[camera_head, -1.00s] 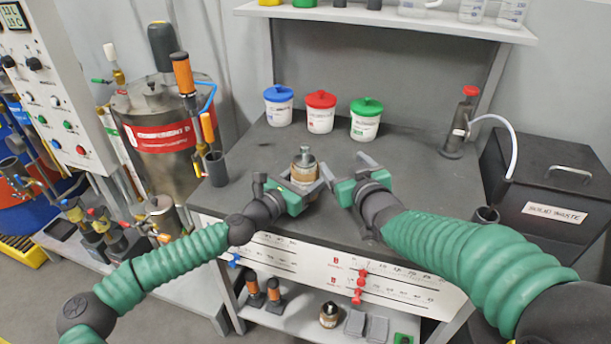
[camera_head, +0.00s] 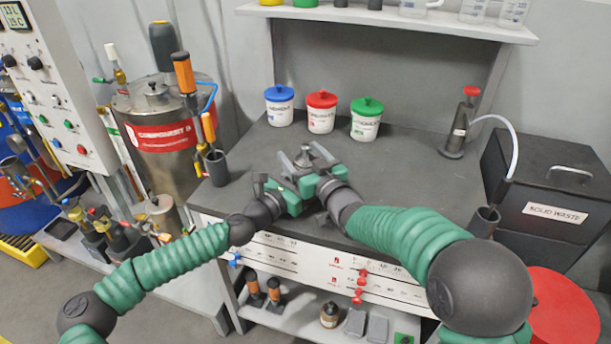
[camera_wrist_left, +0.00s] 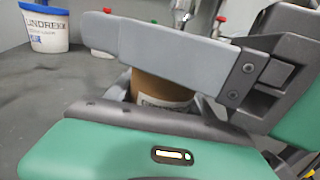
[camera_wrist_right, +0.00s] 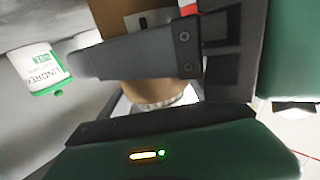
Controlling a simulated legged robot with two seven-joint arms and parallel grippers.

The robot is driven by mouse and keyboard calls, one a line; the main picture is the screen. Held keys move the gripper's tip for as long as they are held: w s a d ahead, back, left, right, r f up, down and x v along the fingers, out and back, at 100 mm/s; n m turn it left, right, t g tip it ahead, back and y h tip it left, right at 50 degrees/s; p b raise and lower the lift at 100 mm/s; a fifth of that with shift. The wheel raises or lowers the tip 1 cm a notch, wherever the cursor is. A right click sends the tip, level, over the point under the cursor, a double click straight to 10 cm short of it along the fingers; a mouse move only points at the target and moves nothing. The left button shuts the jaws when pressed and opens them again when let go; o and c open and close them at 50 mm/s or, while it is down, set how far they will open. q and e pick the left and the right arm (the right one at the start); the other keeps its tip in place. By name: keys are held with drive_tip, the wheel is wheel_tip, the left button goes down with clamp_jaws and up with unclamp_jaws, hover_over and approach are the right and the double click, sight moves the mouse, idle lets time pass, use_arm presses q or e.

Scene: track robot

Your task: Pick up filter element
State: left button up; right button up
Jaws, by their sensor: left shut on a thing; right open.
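The filter element is a brown cylinder with a pale label. In the left wrist view the filter element (camera_wrist_left: 165,90) sits between the jaws of my left gripper (camera_wrist_left: 150,75), which is shut on it. My left gripper (camera_head: 288,172) is over the front of the grey workbench in the head view. My right gripper (camera_head: 320,160) is right against it, open, with its jaws around the filter element. In the right wrist view the brown body (camera_wrist_right: 145,92) shows behind one finger of the right gripper (camera_wrist_right: 140,85). In the head view the grippers hide most of the element.
Three white tubs with blue (camera_head: 278,93), red (camera_head: 321,98) and green (camera_head: 367,105) lids stand behind the grippers. The middle right of the bench (camera_head: 410,180) is clear.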

drive_tip(key=shift+w+a, duration=0.25)
drive_tip(key=shift+w, duration=0.2)
clamp_jaws()
